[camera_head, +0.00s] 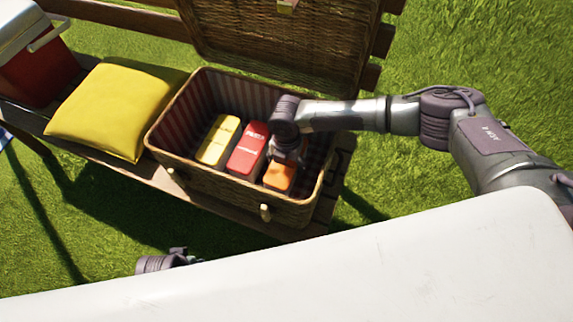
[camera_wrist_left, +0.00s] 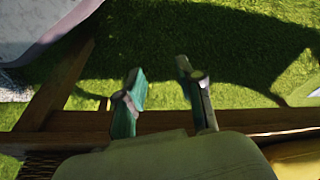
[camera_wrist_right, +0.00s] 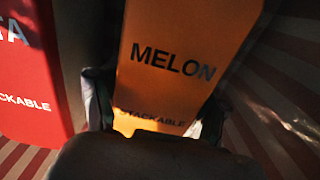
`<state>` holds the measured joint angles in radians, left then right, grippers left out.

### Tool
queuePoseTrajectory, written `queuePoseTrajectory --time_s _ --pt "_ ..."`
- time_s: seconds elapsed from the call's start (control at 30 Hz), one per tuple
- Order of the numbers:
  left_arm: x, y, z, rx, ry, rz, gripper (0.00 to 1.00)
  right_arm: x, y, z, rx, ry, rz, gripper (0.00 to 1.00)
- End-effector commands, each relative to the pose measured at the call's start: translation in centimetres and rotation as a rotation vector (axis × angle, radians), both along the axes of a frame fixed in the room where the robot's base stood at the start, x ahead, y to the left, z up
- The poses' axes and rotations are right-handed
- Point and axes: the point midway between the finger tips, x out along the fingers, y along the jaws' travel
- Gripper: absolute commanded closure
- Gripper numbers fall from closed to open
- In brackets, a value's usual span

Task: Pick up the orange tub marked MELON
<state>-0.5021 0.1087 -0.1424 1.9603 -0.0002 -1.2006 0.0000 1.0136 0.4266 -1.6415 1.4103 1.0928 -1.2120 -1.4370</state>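The orange tub marked MELON (camera_head: 279,177) stands in the wicker basket (camera_head: 215,187), at the right end of a row of tubs. In the right wrist view the tub (camera_wrist_right: 175,80) fills the middle, with its lettering readable. My right gripper (camera_head: 291,155) is down in the basket at this tub. Its fingers (camera_wrist_right: 155,112) are spread, one on each side of the tub; whether they touch it is hard to tell. My left gripper (camera_wrist_left: 165,95) is open and empty, over grass and a wooden beam. In the head view only part of it shows, low at left.
A red tub (camera_head: 248,149) is close to the left of the orange one, then a yellow tub (camera_head: 218,140). The basket lid (camera_head: 285,45) stands open behind. A yellow cushion (camera_head: 112,106) and a red cooler (camera_head: 35,68) are left on the bench.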

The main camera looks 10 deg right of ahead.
Motion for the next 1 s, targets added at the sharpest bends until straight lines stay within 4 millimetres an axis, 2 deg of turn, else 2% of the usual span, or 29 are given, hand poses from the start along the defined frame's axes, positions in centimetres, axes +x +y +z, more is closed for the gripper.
queuePoseTrajectory --time_s 0.03,0.33,0.57,0.7,0.87,1.0 --pt "0.0 0.0 0.0 0.000 0.000 0.000 0.63 0.0 0.0 0.0 0.000 0.000 0.000 0.40" --pt "0.0 0.0 0.0 0.000 0.000 0.000 0.63 0.0 0.0 0.0 -0.001 0.001 0.000 0.89" --pt "0.0 0.0 0.0 -0.001 0.000 0.000 0.63 0.1 0.0 0.2 0.000 -0.001 -0.001 0.89" --pt "0.1 -0.1 0.0 -0.002 -0.004 0.000 0.63 0.1 0.0 0.9 0.001 -0.002 -0.001 0.89" --pt "-0.4 0.1 -2.4 0.002 0.015 -0.002 0.63 0.1 0.0 3.3 0.002 -0.003 0.001 0.89" --pt "-1.1 0.1 -4.6 0.003 0.027 -0.004 0.63 0.2 0.0 6.2 0.003 -0.005 0.000 0.89"
